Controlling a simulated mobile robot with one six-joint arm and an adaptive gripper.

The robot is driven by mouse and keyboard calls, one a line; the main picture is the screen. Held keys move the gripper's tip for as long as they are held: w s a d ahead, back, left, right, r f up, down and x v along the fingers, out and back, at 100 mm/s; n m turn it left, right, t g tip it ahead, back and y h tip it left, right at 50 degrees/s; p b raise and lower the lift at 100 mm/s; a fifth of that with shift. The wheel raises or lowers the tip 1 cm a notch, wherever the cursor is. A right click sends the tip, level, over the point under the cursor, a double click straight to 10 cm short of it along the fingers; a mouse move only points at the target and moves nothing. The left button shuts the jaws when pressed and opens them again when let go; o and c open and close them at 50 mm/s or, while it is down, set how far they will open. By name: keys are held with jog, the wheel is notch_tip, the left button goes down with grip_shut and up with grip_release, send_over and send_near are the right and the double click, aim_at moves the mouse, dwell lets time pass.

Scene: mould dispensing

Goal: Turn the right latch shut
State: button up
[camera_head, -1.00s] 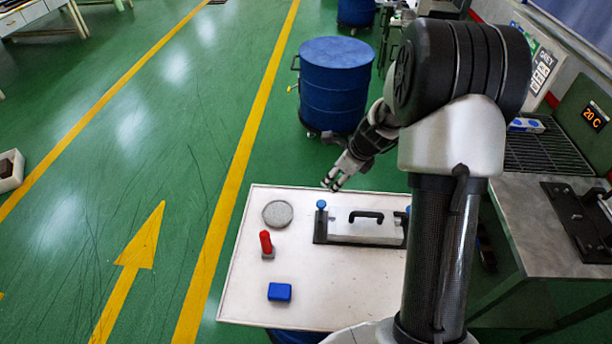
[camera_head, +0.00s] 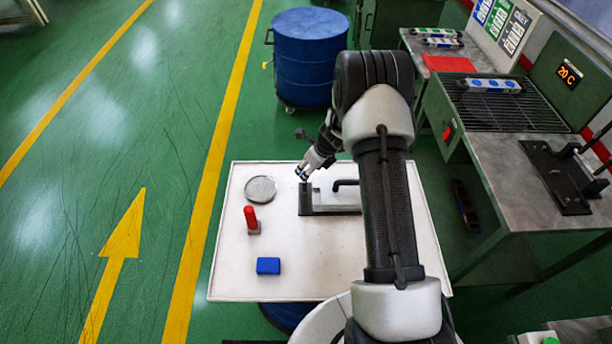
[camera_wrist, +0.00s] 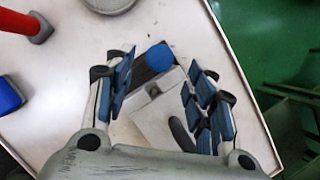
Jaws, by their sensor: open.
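The mould (camera_head: 324,198) lies on the white table (camera_head: 300,270), in a dark base with a black handle (camera_head: 345,184) on top. My gripper (camera_head: 303,174) is over the mould's picture-left end, at the latch post there. In the wrist view my gripper (camera_wrist: 162,68) is open, its blue-padded fingers either side of the mould's end (camera_wrist: 155,90). The round blue latch knob (camera_wrist: 160,57) shows between the fingertips; I cannot tell if they touch it. My arm hides the mould's picture-right end and the latch there in the head view.
On the table stand a grey disc (camera_head: 260,189), a red-handled tool (camera_head: 251,219) and a blue block (camera_head: 268,265). A blue drum (camera_head: 305,58) stands behind. A metal bench (camera_head: 505,160) with a black fixture (camera_head: 565,178) is at the right.

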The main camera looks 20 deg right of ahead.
jog(key=shift+b+x, duration=0.35)
jog(key=shift+x, duration=1.9)
jog(key=c, duration=1)
jog(key=shift+c, duration=0.2)
